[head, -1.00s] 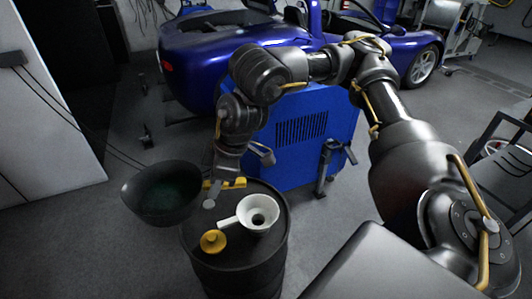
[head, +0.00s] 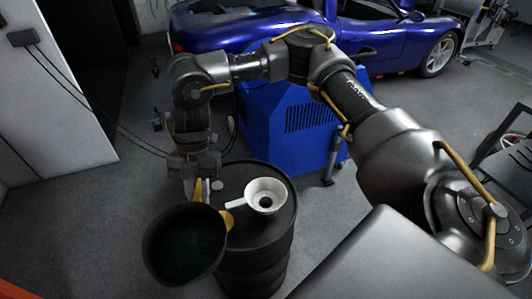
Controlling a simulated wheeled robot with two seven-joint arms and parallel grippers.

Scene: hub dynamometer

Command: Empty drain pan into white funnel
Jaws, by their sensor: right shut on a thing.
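The black drain pan (head: 185,245) is at the lower left, with a dark greenish inside. It overlaps the left edge of the drum in the picture. My right gripper (head: 196,192) is at the pan's far rim, shut on the pan; its fingertips are partly hidden. The white funnel (head: 265,196) stands upright on the black drum (head: 255,262), to the right of the pan and apart from it. Its handle points left towards the pan. My left gripper is not in view.
A yellow part (head: 229,221) shows between pan and drum, partly hidden by the pan. A small silver knob (head: 217,184) shows on the drum's top. A blue cabinet (head: 285,125) stands behind the drum, and a blue car (head: 240,32) farther back. Grey floor is clear at left.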

